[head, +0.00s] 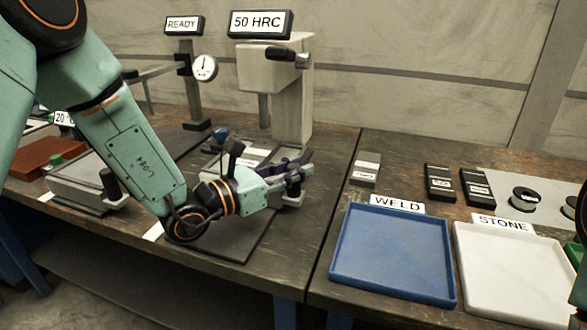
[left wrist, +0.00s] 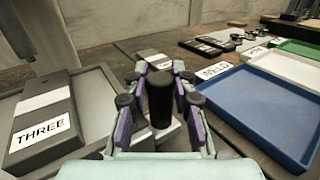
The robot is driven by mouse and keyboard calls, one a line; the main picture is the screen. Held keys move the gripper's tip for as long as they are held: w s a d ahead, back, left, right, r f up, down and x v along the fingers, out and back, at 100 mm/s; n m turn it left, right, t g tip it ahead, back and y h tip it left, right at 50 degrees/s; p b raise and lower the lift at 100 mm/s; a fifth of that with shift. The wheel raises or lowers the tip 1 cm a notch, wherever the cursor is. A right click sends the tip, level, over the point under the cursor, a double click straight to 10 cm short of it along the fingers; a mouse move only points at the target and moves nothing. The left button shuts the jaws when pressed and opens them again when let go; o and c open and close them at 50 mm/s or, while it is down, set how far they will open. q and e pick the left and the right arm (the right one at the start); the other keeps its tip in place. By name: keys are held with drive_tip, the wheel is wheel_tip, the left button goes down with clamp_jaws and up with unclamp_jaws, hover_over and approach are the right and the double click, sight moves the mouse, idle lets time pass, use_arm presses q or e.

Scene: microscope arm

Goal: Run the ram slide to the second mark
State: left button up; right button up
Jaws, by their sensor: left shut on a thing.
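My left gripper (head: 296,172) reaches in from the left, over the near edge of the hardness tester's dark plate (head: 238,244). In the left wrist view my left gripper (left wrist: 160,100) is shut around an upright black handle (left wrist: 160,97), which stands on a pale block (left wrist: 143,138). The handle is mostly hidden by the fingers in the head view. I cannot read any slide marks, so I cannot tell where the slide stands against the second mark. My right gripper does not show.
The tester (head: 275,75) with a "50 HRC" sign (head: 261,24) stands behind. A block labelled THREE (left wrist: 40,122) lies left of the gripper. A blue WELD tray (head: 392,258) and a white STONE tray (head: 520,270) lie right. A similar black handle (head: 110,184) stands at left.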

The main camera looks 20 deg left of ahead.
use_arm(q)
clamp_jaws()
drive_tip(key=shift+w, duration=0.1)
drive_tip(key=w+b, duration=0.2)
drive_tip(key=w, duration=0.3)
drive_tip(key=shift+d, duration=0.1)
drive_tip(key=shift+r, duration=0.1)
